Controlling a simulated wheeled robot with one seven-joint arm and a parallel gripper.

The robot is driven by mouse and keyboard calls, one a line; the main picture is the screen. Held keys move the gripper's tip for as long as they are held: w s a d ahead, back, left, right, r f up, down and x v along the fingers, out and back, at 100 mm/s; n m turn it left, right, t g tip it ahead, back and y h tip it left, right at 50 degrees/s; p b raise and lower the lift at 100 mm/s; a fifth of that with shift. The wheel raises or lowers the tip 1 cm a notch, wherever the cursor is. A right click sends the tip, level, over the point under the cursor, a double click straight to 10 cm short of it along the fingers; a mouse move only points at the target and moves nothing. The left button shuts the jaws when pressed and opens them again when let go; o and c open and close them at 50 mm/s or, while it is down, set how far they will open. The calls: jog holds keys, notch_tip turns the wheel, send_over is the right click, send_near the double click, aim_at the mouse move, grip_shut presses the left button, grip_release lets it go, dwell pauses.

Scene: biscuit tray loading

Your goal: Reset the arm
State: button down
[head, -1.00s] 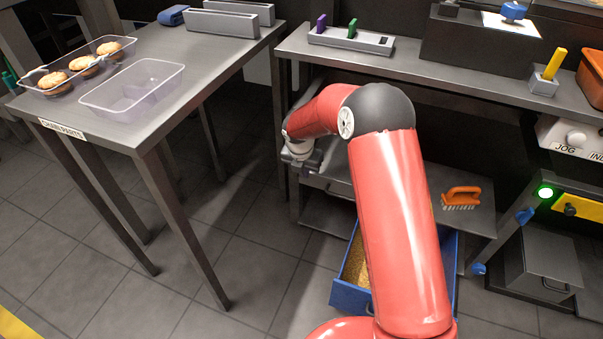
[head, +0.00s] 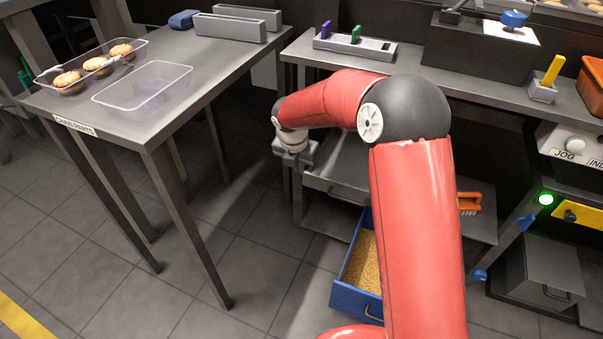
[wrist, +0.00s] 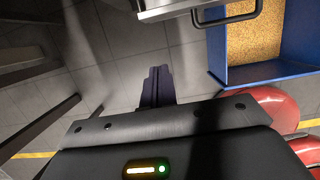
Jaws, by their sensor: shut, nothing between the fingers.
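My gripper (wrist: 157,86) shows in the wrist view with its dark fingers together and nothing between them, over the grey tiled floor. In the head view my red arm reaches forward and bends left. My gripper (head: 299,160) hangs low at its end, in the gap between the left table and the workbench, in front of a metal drawer. The fingertips are small and dark there.
The left table (head: 150,128) carries a tray of pies (head: 62,92) and an empty clear tray (head: 130,98). A blue bin (head: 350,299) with grainy contents stands low by my arm. An orange brush (head: 470,204) lies on the lower shelf. Floor between the table and bench is clear.

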jog(key=shift+s+r, duration=0.15)
jog(key=shift+r, duration=0.35)
jog(key=s+d+r+m+t, duration=0.1)
jog(key=s+d+r+m, duration=1.25)
jog(key=r+m, duration=0.25)
jog(key=s+d+m+t, duration=0.1)
jog(key=s+d+m, duration=0.2)
jog(key=s+m, duration=0.5)
jog(key=s+d+r+m+t+y, duration=0.1)
jog(key=s+d+m, duration=0.2)
jog(key=s+m, duration=0.5)
jog(key=s, duration=0.3)
jog(key=shift+r, duration=0.15)
